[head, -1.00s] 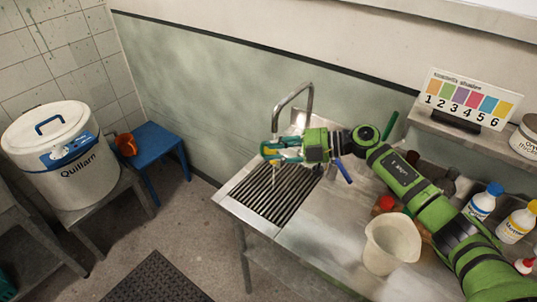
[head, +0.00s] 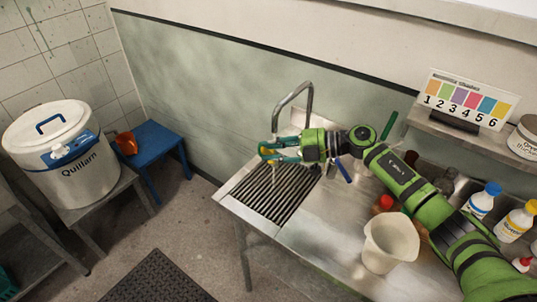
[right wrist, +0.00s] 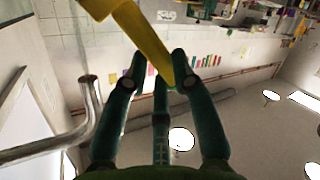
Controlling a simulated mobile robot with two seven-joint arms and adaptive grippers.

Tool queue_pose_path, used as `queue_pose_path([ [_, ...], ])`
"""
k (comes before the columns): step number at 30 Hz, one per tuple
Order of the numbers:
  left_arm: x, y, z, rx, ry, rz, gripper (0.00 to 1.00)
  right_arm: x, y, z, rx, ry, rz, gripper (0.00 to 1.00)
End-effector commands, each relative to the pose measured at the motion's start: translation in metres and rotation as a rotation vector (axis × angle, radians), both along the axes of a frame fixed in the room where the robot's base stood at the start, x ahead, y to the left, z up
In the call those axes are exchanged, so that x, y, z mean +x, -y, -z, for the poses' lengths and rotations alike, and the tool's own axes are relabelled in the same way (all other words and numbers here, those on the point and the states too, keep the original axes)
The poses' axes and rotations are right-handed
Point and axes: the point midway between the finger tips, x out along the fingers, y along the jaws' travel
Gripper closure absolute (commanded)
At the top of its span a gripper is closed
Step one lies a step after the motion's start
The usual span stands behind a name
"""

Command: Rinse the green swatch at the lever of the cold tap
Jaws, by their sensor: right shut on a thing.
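My right gripper (head: 266,153) is under the curved metal tap spout (head: 291,92), above the ribbed drainer of the sink. It is shut on a flat yellow strip (right wrist: 150,42), which shows between the fingertips in the right wrist view. In the head view, a small yellowish part hangs below the fingers. The strip looks yellow; I see no clearly green swatch. A blue lever (head: 344,172) shows just below my right wrist, partly hidden. The tap pipe (right wrist: 88,110) is left of the fingers in the wrist view. My left gripper is out of view.
A white jug (head: 389,245) stands on the steel counter, close to my right forearm, with a red knob (head: 386,202) behind it. Bottles (head: 482,200) stand at the right. A numbered colour card (head: 466,100) stands on the shelf. A white bucket (head: 62,150) is far left.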

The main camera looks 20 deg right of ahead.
Motion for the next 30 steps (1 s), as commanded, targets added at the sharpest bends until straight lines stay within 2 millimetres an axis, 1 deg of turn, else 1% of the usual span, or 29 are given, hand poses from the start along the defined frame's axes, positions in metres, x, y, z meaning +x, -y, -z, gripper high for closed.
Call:
queue_pose_path([
  [5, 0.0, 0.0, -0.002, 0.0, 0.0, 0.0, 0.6, -0.002, 0.006, 0.0, 0.0, 0.0, 0.001, 1.0],
  [10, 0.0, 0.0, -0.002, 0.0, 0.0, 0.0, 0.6, -0.002, 0.007, 0.0, 0.0, 0.0, 0.001, 1.0],
  [22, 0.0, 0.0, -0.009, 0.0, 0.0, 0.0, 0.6, 0.001, -0.002, -0.001, 0.0, -0.001, 0.0, 1.0],
  [30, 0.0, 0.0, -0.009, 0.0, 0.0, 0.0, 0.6, 0.001, -0.003, 0.0, 0.0, 0.0, 0.001, 1.0],
])
